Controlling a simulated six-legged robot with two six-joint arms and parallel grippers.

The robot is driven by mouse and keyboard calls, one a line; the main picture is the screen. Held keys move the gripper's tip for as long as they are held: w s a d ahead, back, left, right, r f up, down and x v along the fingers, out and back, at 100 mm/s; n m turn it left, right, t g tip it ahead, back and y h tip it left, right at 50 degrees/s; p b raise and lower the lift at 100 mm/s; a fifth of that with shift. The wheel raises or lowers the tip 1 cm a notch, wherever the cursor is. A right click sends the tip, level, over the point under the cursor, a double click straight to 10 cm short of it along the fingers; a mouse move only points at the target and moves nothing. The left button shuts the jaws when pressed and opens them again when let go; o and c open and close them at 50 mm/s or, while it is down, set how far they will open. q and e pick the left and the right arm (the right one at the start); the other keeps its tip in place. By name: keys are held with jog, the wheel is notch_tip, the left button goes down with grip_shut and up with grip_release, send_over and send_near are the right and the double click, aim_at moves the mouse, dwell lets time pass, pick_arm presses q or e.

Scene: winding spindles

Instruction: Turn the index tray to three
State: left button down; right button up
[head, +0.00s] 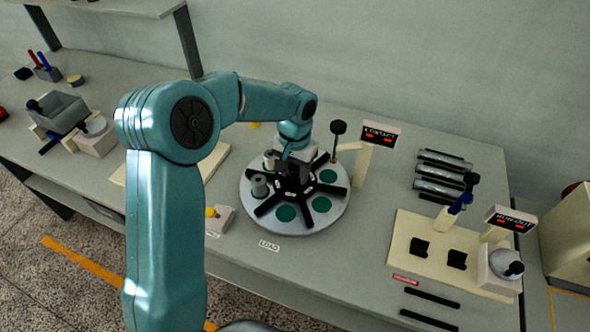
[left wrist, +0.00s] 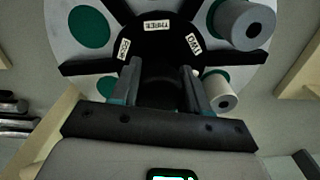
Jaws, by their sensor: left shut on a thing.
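The index tray (head: 322,222) is a round pale disc on the bench with green round spots and a black spoked centre. Two grey spools (head: 260,187) stand on its left side; they also show in the left wrist view (left wrist: 242,24). My left gripper (head: 291,172) is over the tray's middle. In the left wrist view my left gripper (left wrist: 167,92) has its fingers on either side of the dark hub (left wrist: 162,68), shut on it. Labels THREE (left wrist: 157,27), TWO and FOUR show on the centre. A LOAD label (head: 269,245) lies at the tray's front. My right gripper is not in view.
A cream post with a CONTACT sign (head: 380,134) and a black knob (head: 338,127) stands close behind the tray's right side. A cream winding station (head: 430,262) is at the right, with grey rods (head: 440,172) behind it. A grey bin (head: 62,110) is at the left.

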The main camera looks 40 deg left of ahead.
pick_arm(q)
jog(key=shift+s+f+m, duration=0.15)
jog(key=shift+m, duration=0.65)
jog(key=c, duration=0.5)
grip_release()
jog(key=shift+c, duration=0.2)
jog(key=shift+r, duration=0.2)
notch_tip(320, 180, up, 16)
